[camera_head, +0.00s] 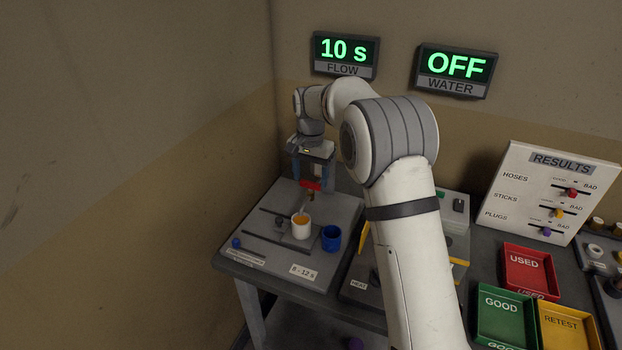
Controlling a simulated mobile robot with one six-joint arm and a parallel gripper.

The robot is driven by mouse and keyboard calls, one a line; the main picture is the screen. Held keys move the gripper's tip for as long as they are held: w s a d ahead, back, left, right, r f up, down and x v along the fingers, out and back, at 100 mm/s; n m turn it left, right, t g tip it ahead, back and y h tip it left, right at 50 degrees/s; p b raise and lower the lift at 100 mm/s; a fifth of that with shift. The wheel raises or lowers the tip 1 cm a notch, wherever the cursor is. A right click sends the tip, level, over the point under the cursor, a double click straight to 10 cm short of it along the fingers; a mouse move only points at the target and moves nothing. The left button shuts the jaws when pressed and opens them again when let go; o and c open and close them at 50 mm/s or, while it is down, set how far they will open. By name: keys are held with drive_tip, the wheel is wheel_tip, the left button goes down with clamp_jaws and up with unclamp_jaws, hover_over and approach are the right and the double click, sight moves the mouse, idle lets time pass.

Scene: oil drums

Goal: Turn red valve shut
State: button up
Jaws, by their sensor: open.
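The red valve (311,186) is a small red handle above a brassy spout at the back of the left grey bench plate. My gripper (312,178) points down over it from behind and above, with its blue-sided fingers on either side of the handle. The fingers look apart; whether they touch the valve is too small to tell. A thin stream seems to run below the spout into a white cup (301,231) holding orange liquid. My white arm crosses the middle of the view and hides part of the bench.
A blue cup (331,240) stands right of the white cup. Displays read "10 s" flow (345,55) and "OFF" water (455,70). Red (530,291), green and yellow trays and a results board (540,195) are at the right.

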sight(312, 183)
wheel_tip(312, 183, up, 6)
drive_tip(key=shift+r, duration=0.25)
drive_tip(key=shift+s+d+r, duration=0.15)
drive_tip(key=s+d+r+n+t, duration=0.1)
drive_tip(key=s+d+r, duration=0.2)
drive_tip(key=s+d, duration=0.4)
drive_tip(key=s+d+r+n+t, duration=0.1)
drive_tip(key=s+d+r, duration=0.2)
drive_tip(key=s+d, duration=0.5)
drive_tip(key=s+d+f+n, duration=0.1)
drive_tip(key=s+d+f, duration=0.1)
drive_tip(key=s, duration=0.8)
drive_tip(key=s+d+f+n+t, duration=0.1)
drive_tip(key=s+d+f, duration=0.1)
drive_tip(key=s, duration=0.9)
drive_tip(key=shift+f, duration=0.9)
